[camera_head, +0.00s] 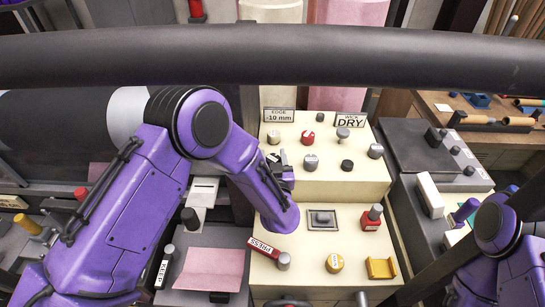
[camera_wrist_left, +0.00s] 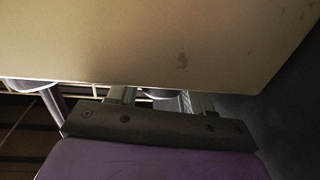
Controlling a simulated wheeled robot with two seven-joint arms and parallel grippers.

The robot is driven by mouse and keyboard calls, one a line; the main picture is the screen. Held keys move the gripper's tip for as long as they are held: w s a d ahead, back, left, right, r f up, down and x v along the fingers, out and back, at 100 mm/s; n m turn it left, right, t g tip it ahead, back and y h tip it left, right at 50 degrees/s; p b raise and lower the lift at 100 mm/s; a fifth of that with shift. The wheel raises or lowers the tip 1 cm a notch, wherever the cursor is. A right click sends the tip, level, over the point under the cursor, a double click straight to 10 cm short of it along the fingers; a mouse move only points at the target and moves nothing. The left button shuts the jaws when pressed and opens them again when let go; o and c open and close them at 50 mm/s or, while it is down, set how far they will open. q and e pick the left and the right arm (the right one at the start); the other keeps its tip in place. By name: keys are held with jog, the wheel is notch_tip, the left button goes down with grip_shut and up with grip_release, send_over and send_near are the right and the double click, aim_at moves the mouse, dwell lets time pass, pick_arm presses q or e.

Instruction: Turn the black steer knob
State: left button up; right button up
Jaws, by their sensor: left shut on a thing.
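My left gripper (camera_head: 281,161) is at the left edge of the cream control panel's upper face and is shut on a small knob there. The gripper hides most of that knob, so I cannot tell its colour or label. A small black knob (camera_head: 347,165) stands in plain view farther right on the same face, apart from the gripper. In the left wrist view the gripper's fingers (camera_wrist_left: 160,97) point toward a cream surface (camera_wrist_left: 150,40), and their tips are hidden behind its edge. My right arm shows at the lower right, but its gripper is not in view.
Grey knobs (camera_head: 310,162) and a red knob (camera_head: 308,138) stand close together beside the gripper. Signs (camera_head: 350,121) stand behind them. The lower panel holds a red button block (camera_head: 372,218), a yellow bracket (camera_head: 381,267) and a red lever (camera_head: 263,248). A dark bar (camera_head: 270,55) crosses the top.

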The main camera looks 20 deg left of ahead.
pick_arm(q)
jog(key=shift+h, duration=0.3)
jog(key=o, duration=1)
jog(key=shift+c, duration=0.2)
jog(key=shift+s+r, duration=0.1)
jog(key=shift+d, duration=0.1)
jog(key=b+v, duration=0.3)
jog(key=v, duration=0.7)
jog(key=shift+s, duration=0.3)
